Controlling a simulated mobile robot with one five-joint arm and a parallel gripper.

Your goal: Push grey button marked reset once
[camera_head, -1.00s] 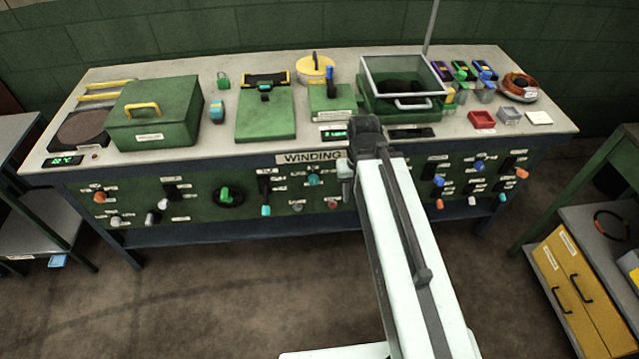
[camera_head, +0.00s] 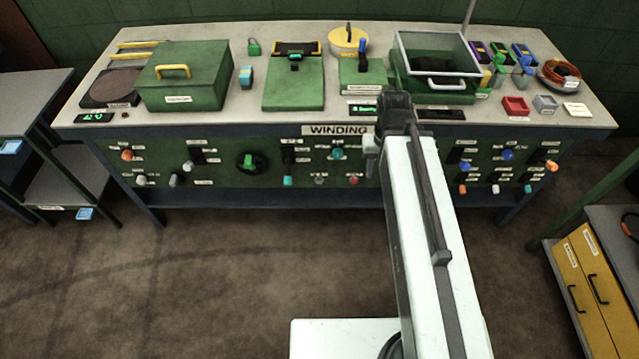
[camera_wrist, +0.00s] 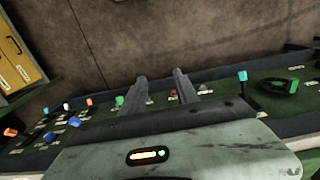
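A small grey button (camera_head: 319,180) sits low on the green front panel (camera_head: 220,165), between a teal-tipped lever and a red button (camera_head: 353,180). I cannot read the label by it, so the reset marking is not confirmed. My gripper (camera_head: 370,155) is in front of the panel, to the right of the grey button and above the red one; the arm hides part of the panel. In the wrist view, my gripper's two fingers (camera_wrist: 160,80) are apart and empty. The red button shows between them there (camera_wrist: 174,93), with the panel behind.
Other knobs and switches surround it, including a green dial (camera_head: 252,163) and a teal knob (camera_head: 338,153). The bench top (camera_head: 230,118) holds a green box (camera_head: 185,85), trays and small parts. A yellow drawer cabinet (camera_head: 590,285) stands at right. The floor before the bench is clear.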

